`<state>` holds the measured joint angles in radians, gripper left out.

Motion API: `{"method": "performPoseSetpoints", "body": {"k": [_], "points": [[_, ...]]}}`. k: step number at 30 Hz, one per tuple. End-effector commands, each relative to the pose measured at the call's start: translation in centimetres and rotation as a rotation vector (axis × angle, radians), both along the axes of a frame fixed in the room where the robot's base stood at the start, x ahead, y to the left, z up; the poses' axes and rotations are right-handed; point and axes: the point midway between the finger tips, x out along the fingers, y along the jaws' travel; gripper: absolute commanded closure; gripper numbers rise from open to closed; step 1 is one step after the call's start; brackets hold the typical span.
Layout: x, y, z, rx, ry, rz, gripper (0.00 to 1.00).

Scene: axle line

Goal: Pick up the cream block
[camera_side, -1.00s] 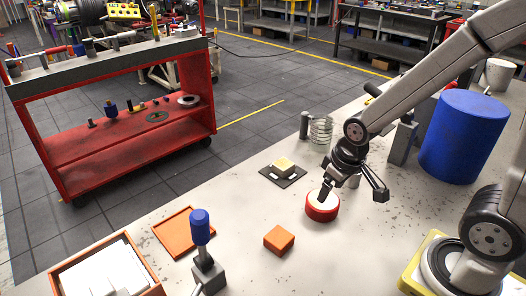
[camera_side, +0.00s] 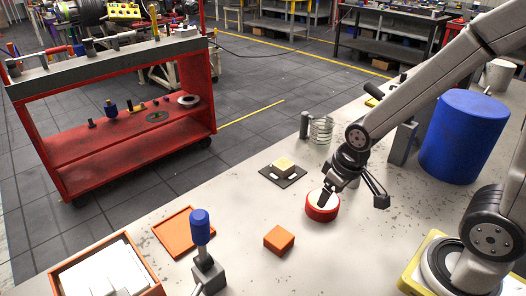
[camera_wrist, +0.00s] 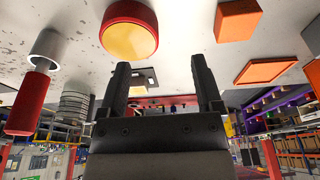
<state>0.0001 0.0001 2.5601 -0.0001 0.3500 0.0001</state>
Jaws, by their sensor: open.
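The cream block (camera_side: 284,163) sits on a dark square plate (camera_side: 270,174) near the bench's far edge. In the wrist view the plate (camera_wrist: 147,73) shows between my fingers, with the block (camera_wrist: 137,91) small and partly hidden by the left finger. My gripper (camera_side: 325,196) is to the right of the block and nearer the side camera, apart from it, beside or above a red round piece. In the wrist view my gripper (camera_wrist: 160,66) has its two fingers well apart with nothing between them.
The red round piece (camera_side: 322,213) with a pale top is close under my fingers. An orange block (camera_side: 279,240), an orange tray (camera_side: 178,236) and a blue-handled lever (camera_side: 200,228) stand nearer the front. A wire coil (camera_side: 320,132) and a blue cylinder (camera_side: 464,137) stand behind.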

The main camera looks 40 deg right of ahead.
Motion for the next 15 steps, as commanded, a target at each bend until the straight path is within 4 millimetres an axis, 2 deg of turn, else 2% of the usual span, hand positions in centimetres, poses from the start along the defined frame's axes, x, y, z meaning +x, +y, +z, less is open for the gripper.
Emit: {"method": "performPoseSetpoints", "body": {"k": [1, 3, 15], "points": [[0.01, 0.00, 0.00, 0.000, 0.000, 0.000, 0.16], [0.01, 0.00, 0.00, 0.000, 0.000, 0.000, 0.00], [0.51, 0.05, -0.13, -0.015, 0.021, 0.040, 0.00]]}}
